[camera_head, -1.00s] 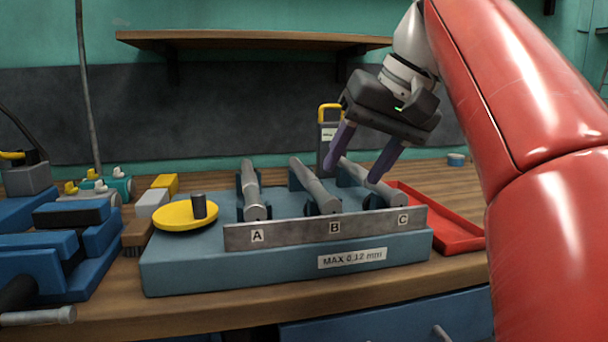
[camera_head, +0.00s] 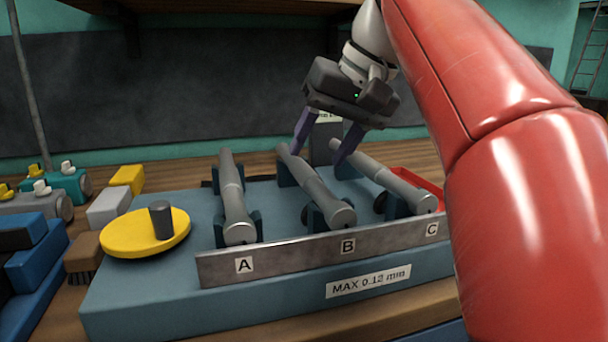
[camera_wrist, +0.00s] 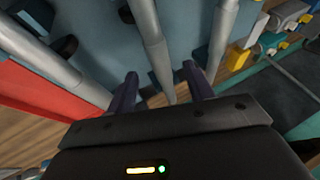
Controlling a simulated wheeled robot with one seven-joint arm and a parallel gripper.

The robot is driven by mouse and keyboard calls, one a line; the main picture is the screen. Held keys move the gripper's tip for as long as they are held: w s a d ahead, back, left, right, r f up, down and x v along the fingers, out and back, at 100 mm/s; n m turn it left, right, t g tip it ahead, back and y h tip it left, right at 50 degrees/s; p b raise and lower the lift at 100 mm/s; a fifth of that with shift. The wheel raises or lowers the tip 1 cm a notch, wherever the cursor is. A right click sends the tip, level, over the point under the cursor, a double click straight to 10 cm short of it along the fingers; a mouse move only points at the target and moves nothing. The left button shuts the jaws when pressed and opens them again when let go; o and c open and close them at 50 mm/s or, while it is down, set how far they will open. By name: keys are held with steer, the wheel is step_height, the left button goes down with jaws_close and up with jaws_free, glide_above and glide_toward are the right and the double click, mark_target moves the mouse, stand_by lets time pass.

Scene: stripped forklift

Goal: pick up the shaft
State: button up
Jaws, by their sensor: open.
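Three grey shafts lie in V-shaped supports on a blue fixture: shaft A (camera_head: 232,195), shaft B (camera_head: 318,186) and shaft C (camera_head: 395,180). My gripper (camera_head: 320,156) is open and empty over the far ends of shafts B and C in the head view. In the wrist view, my gripper's fingertips (camera_wrist: 160,76) lie on either side of the middle shaft, B (camera_wrist: 153,40), seen from above. Shaft C (camera_wrist: 40,45) is at the left there and shaft A (camera_wrist: 222,35) at the right. The exact height above B is unclear.
The blue fixture (camera_head: 130,305) has a lettered front plate (camera_head: 290,256) and a yellow disc with a dark peg (camera_head: 125,240). A red tray (camera_head: 420,181) is behind the right side. A dark upright block (camera_head: 322,140) stands close behind the gripper.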

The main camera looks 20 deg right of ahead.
mark_target(308, 167)
steer(key=b+x, duration=0.1)
steer(key=x, duration=0.3)
steer(key=shift+w+f, duration=0.2)
steer(key=shift+w, duration=0.1)
jaws_close()
steer(key=shift+r, duration=0.15)
stand_by(1.0)
